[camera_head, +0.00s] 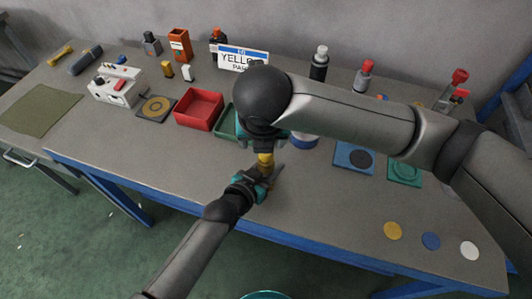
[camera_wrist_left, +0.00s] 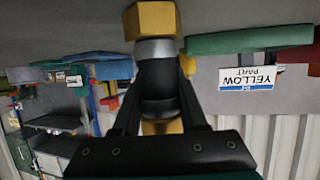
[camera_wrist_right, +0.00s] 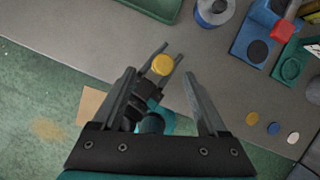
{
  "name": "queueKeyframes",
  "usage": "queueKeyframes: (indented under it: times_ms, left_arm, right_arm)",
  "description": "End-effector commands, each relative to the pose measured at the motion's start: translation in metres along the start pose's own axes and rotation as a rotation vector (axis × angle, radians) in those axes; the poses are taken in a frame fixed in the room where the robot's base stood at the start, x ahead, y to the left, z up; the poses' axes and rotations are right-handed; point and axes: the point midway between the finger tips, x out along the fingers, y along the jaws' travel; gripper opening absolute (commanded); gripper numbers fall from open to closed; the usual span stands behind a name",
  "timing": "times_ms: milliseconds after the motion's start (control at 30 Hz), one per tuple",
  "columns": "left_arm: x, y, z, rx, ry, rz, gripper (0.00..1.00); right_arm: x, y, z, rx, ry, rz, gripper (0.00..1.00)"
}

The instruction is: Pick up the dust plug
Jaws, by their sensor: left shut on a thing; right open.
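My left gripper (camera_head: 262,174) is shut on a fitting with a brass hex end (camera_wrist_left: 152,20), a silver band and a black body (camera_wrist_left: 158,85), held above the bench front. A yellow piece (camera_wrist_left: 163,127) shows at the fitting's other end, partly hidden by my left gripper. From above it is a round yellow top (camera_wrist_right: 162,65), and it is yellow in the head view (camera_head: 265,158). I cannot tell for sure whether this is the dust plug. My right gripper (camera_wrist_right: 160,85) is open above it, with the yellow top between its fingers in that view, apart from both.
A red bin (camera_head: 199,110) and a partly hidden green bin (camera_head: 226,122) stand behind the grippers. A sign (camera_head: 242,58) reads "YELLOW PART". Blue (camera_head: 354,158) and green (camera_head: 405,170) pads lie to the right. Yellow, blue and white discs (camera_head: 431,241) lie at the front right.

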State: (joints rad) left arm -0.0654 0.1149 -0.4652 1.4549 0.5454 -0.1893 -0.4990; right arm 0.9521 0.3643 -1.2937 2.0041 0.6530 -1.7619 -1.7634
Motion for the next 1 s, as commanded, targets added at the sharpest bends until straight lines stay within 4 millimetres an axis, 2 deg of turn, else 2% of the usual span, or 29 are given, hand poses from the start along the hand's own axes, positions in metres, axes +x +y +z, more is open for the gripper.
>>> queueKeyframes:
  times_ms: [167,300,467,767,1000]
  left_arm:
    - [0.0,0.0,-0.001,0.0,0.003,-0.001,0.0]
    - [0.0,0.0,-0.001,0.0,0.003,-0.001,0.0]
    - [0.0,0.0,-0.002,0.0,0.003,-0.001,0.0]
    - [0.0,0.0,-0.002,0.0,0.003,-0.001,0.0]
    - [0.0,0.0,-0.001,0.0,0.003,-0.001,0.0]
  right_arm:
    - [0.013,-0.003,-0.002,0.001,0.002,-0.002,0.76]
    - [0.035,-0.008,-0.006,0.002,0.004,-0.003,0.76]
    - [0.052,-0.008,-0.005,0.001,0.001,0.0,0.76]
    - [0.057,-0.007,-0.005,0.0,0.0,0.001,0.76]
    - [0.057,-0.007,-0.005,0.0,-0.001,0.002,0.5]
